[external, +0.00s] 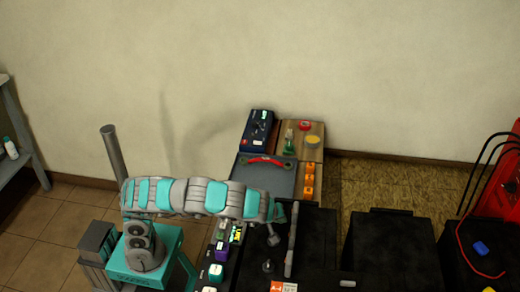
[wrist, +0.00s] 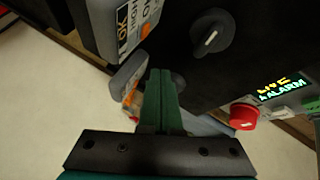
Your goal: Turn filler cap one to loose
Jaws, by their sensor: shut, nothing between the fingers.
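My gripper (wrist: 161,76) is shut, its two green fingers together with nothing between them, in the wrist view. The fingertips reach close to a dark rounded part beside a black panel; I cannot tell whether they touch. A black round knob (wrist: 211,42) with a white pointer mark sits on the panel up and right of the fingertips. I cannot make out which part is filler cap one. Several orange pieces (external: 309,180) stand in a row on a narrow strip beyond the arm in the external view. The arm's end hides part of the bench there.
A red button (wrist: 244,116) and a lit display (wrist: 282,88) lie right of the fingers. A grey tray (external: 255,182) with a red-handled item (external: 266,160) lies behind the arm. A green bottle (external: 290,142) and a yellow round item (external: 313,141) stand farther back.

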